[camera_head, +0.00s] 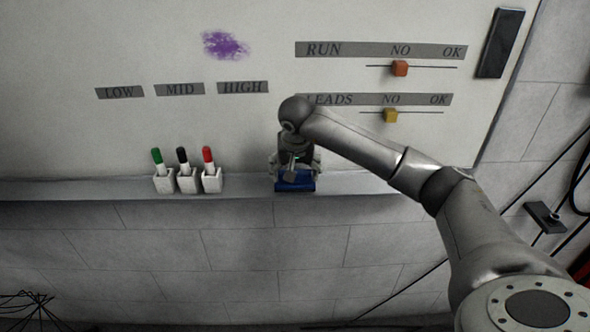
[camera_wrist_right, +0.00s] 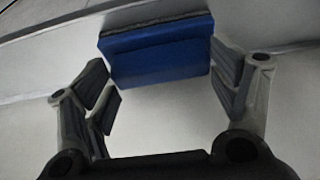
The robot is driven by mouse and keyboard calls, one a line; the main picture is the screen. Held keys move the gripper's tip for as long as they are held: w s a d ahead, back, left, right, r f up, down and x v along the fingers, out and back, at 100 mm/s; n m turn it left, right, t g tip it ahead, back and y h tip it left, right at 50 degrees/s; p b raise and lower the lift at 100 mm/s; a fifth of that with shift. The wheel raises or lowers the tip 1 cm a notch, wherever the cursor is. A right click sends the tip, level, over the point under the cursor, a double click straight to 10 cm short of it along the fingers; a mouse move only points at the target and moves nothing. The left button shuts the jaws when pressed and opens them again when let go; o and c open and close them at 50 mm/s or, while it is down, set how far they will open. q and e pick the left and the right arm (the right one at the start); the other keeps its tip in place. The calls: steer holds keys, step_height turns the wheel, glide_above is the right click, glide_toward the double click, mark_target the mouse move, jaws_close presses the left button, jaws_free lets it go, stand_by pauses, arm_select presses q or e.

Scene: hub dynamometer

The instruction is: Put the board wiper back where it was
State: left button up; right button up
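The board wiper (camera_head: 296,185), a blue block, sits on the narrow ledge below the whiteboard. In the right wrist view the blue wiper (camera_wrist_right: 160,52) has a dark grey strip along its far edge. My right gripper (camera_head: 295,168) is directly over the wiper, pointing down. In the wrist view its fingers (camera_wrist_right: 160,75) are spread wide, one near each end of the wiper; I see no clear grip on it. Whether a fingertip touches it I cannot tell. My left gripper is not in view.
White holders with green, black and red markers (camera_head: 188,178) stand on the ledge (camera_head: 100,190) left of the wiper. A purple scribble (camera_head: 226,45) marks the whiteboard. Orange (camera_head: 400,68) and yellow (camera_head: 391,115) sliders are on the board. The ledge between markers and wiper is clear.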

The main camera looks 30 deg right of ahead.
steer(key=o, duration=0.3)
steer(key=shift+r, duration=0.15)
